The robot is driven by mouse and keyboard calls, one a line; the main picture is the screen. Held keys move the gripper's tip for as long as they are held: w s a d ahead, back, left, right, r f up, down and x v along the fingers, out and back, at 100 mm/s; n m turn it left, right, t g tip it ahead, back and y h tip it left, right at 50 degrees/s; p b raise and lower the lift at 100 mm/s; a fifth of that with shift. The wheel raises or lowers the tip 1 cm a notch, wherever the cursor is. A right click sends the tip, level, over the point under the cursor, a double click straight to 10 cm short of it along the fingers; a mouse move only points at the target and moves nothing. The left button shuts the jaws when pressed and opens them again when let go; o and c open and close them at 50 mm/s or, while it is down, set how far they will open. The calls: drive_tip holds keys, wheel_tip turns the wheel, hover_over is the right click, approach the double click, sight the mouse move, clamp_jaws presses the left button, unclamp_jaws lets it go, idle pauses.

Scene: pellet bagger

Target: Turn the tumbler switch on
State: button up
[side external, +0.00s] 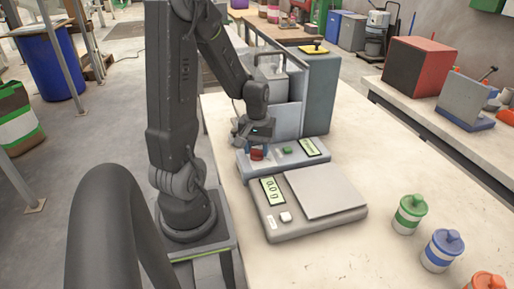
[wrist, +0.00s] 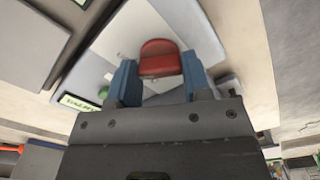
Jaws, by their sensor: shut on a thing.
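The red switch (side external: 257,155) sits on the low grey control panel (side external: 240,166) at the front of the pellet bagger (side external: 316,90). It also shows as a rounded red piece in the wrist view (wrist: 160,58). The fingers partly hide the switch in the side view. I cannot tell from these views which way the switch is set.
A green button (side external: 287,150) and a lit display (side external: 311,147) are to the right on the panel. A scale (side external: 325,191) stands close in front. Lidded jars, one green (side external: 409,214) and one blue (side external: 442,250), stand at right. The tabletop between is clear.

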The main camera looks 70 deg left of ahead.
idle(0.4)
drive_tip(key=o, duration=0.9)
wheel_tip(320, 180, up, 14)
drive_tip(key=shift+f, duration=0.1)
idle(0.3)
